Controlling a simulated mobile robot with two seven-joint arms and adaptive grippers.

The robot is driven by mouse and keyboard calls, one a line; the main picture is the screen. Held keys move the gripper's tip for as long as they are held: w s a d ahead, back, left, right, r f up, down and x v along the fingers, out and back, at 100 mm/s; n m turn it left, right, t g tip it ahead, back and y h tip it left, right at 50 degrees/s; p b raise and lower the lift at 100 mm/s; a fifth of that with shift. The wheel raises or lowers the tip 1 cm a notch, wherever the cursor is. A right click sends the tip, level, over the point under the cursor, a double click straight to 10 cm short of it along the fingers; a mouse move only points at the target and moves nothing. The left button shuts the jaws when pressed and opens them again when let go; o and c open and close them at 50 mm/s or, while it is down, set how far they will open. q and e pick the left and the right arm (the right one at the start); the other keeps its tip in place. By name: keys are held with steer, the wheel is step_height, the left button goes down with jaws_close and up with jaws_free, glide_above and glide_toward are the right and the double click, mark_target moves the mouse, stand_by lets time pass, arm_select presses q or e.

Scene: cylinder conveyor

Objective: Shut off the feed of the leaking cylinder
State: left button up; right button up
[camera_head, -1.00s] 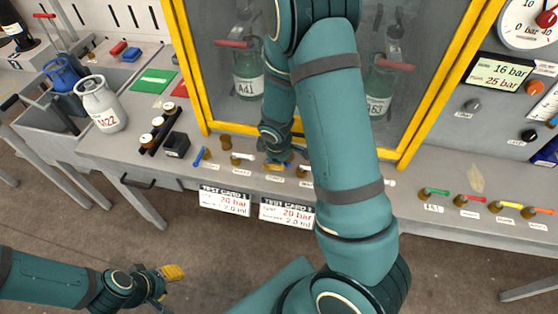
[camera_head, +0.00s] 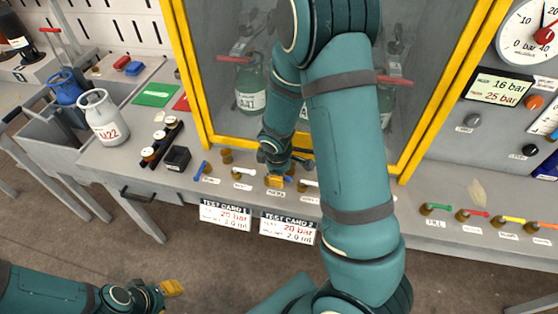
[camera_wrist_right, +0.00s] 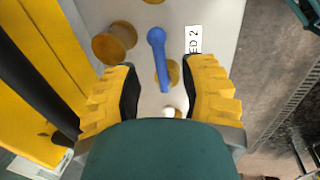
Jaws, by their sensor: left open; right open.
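A row of feed valve levers runs along the bench front below the cabinet. In the right wrist view a blue lever (camera_wrist_right: 159,55) on a brass body lies between the open, empty fingers of my right gripper (camera_wrist_right: 160,97); its partly hidden label (camera_wrist_right: 193,40) reads "ED 2". In the head view my right gripper (camera_head: 280,179) is over this row, its fingers small. Behind the cabinet glass stand a green cylinder (camera_head: 250,88) marked A41 and another green one, mostly hidden by my right arm. Which leaks, I cannot tell. My left gripper (camera_head: 172,287) is open, low at left.
A yellow-framed cabinet (camera_head: 194,95) stands behind the valves. A grey cylinder (camera_head: 103,117) marked 22 stands at left. More coloured levers (camera_head: 470,214) lie right of my arm. A display (camera_head: 503,89) reads 16 bar and 25 bar. Two test cards (camera_head: 288,227) hang at the front edge.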

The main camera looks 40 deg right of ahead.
step_height(320, 180, up, 10)
steer(key=s+a, duration=0.1)
steer(key=shift+s+a, duration=0.25)
steer(key=shift+f, duration=0.1)
stand_by(0.3)
steer(key=s+a+f+m+y, duration=0.2)
steer(key=s+a+f+m, duration=0.2)
steer(key=a+f, duration=0.5)
steer(key=s+a+f+m+y, duration=0.3)
steer(key=a+f+m, duration=0.3)
steer(key=a+f, duration=0.3)
steer(key=s+a, duration=0.1)
steer(key=a, duration=0.1)
steer(key=shift+a+f, duration=0.35)
stand_by(4.3)
